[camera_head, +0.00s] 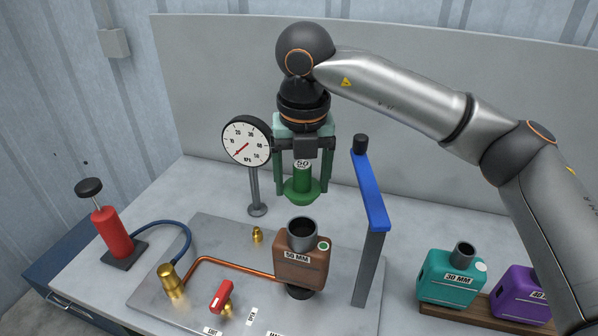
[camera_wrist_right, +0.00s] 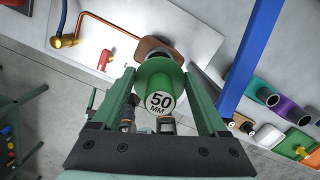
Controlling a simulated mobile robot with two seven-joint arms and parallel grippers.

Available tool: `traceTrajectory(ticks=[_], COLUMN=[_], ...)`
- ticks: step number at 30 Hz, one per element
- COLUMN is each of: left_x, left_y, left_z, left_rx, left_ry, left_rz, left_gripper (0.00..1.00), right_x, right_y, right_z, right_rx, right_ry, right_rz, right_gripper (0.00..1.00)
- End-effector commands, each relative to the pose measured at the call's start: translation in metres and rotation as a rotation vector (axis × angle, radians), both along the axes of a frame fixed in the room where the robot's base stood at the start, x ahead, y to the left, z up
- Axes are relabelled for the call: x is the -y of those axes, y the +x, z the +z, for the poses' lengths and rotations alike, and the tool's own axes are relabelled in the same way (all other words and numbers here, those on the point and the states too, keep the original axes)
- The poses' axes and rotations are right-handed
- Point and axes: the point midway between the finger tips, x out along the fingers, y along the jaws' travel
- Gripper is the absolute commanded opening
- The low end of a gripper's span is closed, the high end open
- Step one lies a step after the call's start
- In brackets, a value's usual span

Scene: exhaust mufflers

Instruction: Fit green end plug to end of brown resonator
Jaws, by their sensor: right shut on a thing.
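The green end plug (camera_head: 301,187) has a wide flange at its lower end and a 50 label on top. My right gripper (camera_head: 303,180) is shut on it and holds it upright, above the brown resonator. The plug also shows in the right wrist view (camera_wrist_right: 159,84), marked 50 MM, between the green fingers (camera_wrist_right: 160,98). The brown resonator (camera_head: 300,266), labelled 50 MM, stands on the metal plate with its open grey pipe end up. A gap shows between plug and pipe end. In the wrist view the resonator (camera_wrist_right: 153,47) is partly hidden behind the plug. My left gripper is not in view.
A blue-topped post (camera_head: 371,200) stands close right of the resonator. A pressure gauge (camera_head: 246,141) stands behind left. A red-handled valve (camera_head: 221,296), copper pipe (camera_head: 235,264) and red pump (camera_head: 110,231) are left. Teal (camera_head: 449,276) and purple (camera_head: 522,293) resonators sit on a wooden rack at right.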

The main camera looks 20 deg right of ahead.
Motion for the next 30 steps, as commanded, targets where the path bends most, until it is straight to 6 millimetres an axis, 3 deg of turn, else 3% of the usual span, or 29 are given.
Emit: traceTrajectory(ticks=[19,30], left_x=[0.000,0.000], left_y=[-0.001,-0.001], left_z=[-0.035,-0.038], left_rx=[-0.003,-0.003], left_ry=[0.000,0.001], left_rz=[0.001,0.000], left_gripper=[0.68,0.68], right_x=[0.000,0.000], right_y=[0.000,0.000], right_z=[-0.052,-0.059], right_rx=[0.000,0.001], right_ry=[0.001,0.001], right_rz=[0.002,0.002], right_gripper=[0.27,0.27])
